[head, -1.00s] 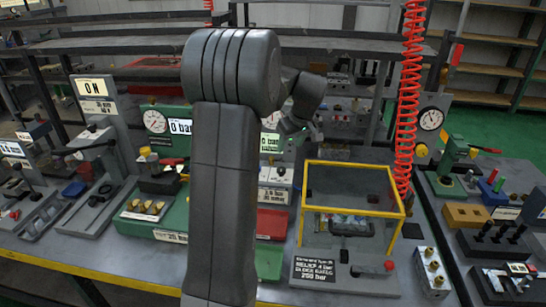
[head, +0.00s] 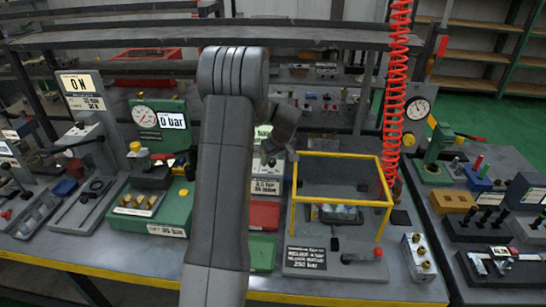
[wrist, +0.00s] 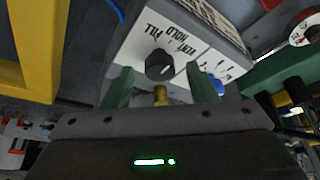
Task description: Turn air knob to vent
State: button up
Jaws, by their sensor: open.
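In the wrist view the air knob (wrist: 159,66) is a round black knob on a white panel (wrist: 128,48) printed FILL, HOLD and VENT. Its pointer direction cannot be made out. My gripper (wrist: 160,74) is open, its two green fingers spread to the left and right of the knob. The knob appears between the fingertips; I cannot tell whether they touch it. A small brass piece shows just below the knob. The white panel (head: 266,186) shows partly beside my arm.
A yellow-framed box (head: 388,203) stands right of the panel, and its yellow bar (wrist: 38,60) shows close by in the wrist view. A red coiled hose (head: 395,90) hangs behind it. A green gauge stand (head: 170,108) is on the left. A blue knob shows right of the fingers.

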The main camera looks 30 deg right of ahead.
jog(key=c, duration=1)
jog(key=shift+f+m+b, duration=0.1)
jog(key=shift+m+b, duration=0.2)
jog(key=shift+m, duration=0.1)
jog(key=m+h+b, duration=0.1)
jog(key=m, duration=0.1)
jog(key=m+h+b, duration=0.1)
jog(key=m, duration=0.1)
jog(key=shift+w+a, duration=0.1)
jog(key=shift+a, duration=0.1)
jog(key=shift+m+g+h+b, duration=0.4)
jog(key=shift+m+h+b, duration=0.4)
jog(key=shift+m, duration=1.2)
jog(key=o, duration=1)
